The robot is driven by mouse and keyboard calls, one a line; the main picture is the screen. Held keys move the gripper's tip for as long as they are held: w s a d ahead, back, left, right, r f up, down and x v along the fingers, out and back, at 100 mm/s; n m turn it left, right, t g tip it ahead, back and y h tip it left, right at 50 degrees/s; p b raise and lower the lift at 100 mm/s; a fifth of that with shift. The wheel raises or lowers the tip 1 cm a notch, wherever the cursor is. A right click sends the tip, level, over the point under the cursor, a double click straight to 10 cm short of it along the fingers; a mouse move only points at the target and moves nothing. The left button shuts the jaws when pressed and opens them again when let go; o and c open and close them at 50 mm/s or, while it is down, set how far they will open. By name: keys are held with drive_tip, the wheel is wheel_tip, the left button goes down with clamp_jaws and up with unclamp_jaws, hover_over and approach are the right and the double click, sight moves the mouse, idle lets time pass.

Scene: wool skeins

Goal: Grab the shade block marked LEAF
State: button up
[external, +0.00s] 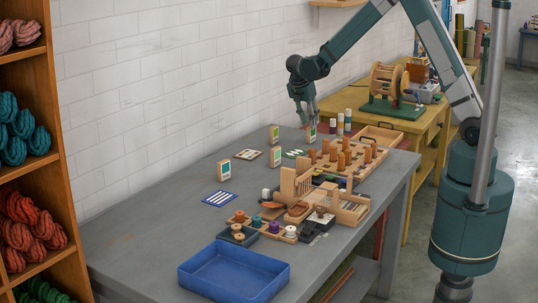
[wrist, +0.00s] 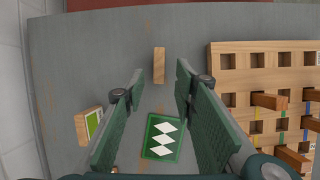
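Several small wooden blocks with coloured labels stand on the grey table; their words are too small to read, so I cannot tell which is marked LEAF. One block (external: 312,134) with a green label stands right by my gripper (external: 304,122). In the wrist view its narrow wooden top (wrist: 159,65) lies between the tips of my gripper (wrist: 160,68), with space on both sides. My gripper points down, open and empty. A second green-labelled block (external: 275,133) stands to its left, also in the wrist view (wrist: 88,125). A third block (external: 224,170) with a teal label stands nearer.
A green card with white diamonds (wrist: 163,137) lies flat by the blocks. A wooden peg board (wrist: 240,75) with upright pegs stands to the right. A blue tray (external: 234,272), small spool trays and a striped card (external: 219,198) lie nearer. The white wall runs behind.

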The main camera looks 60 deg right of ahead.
sight(311, 132)
drive_tip(key=shift+x, duration=1.2)
drive_tip(key=shift+b+x, duration=0.7)
drive_tip(key=shift+x, duration=1.9)
drive_tip(key=shift+w, duration=0.1)
clamp_jaws()
